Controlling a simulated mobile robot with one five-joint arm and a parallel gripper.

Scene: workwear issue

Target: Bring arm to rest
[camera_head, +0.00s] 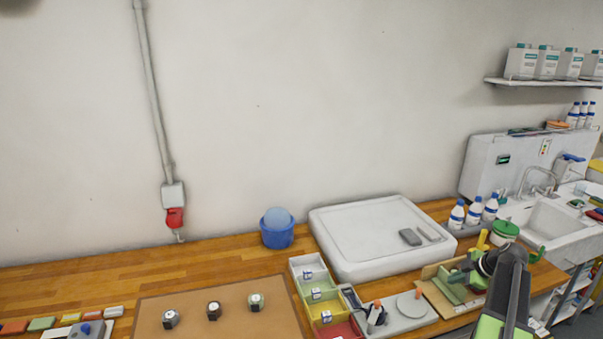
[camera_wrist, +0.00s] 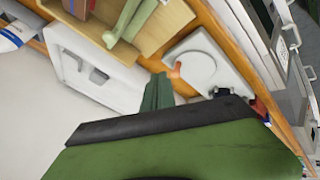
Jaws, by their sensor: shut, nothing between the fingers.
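My arm (camera_head: 512,285), dark with green parts, is bent over the right part of the wooden bench. My gripper (camera_head: 459,276) points left above a wooden tray (camera_head: 437,300) that holds pale green pieces; the arm hides part of this tray. In the wrist view my gripper's green fingers (camera_wrist: 158,92) are together and hold nothing. A large green and black part of my own arm fills the bottom of that view.
A white basin-like tray (camera_head: 350,225) stands behind. A grey tray with a round disc (camera_head: 410,304) and colour-lined bins (camera_head: 310,272) are left of my gripper. White bottles (camera_head: 474,210) and a sink (camera_head: 556,222) are at right. Three watches lie on a brown mat (camera_head: 190,297).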

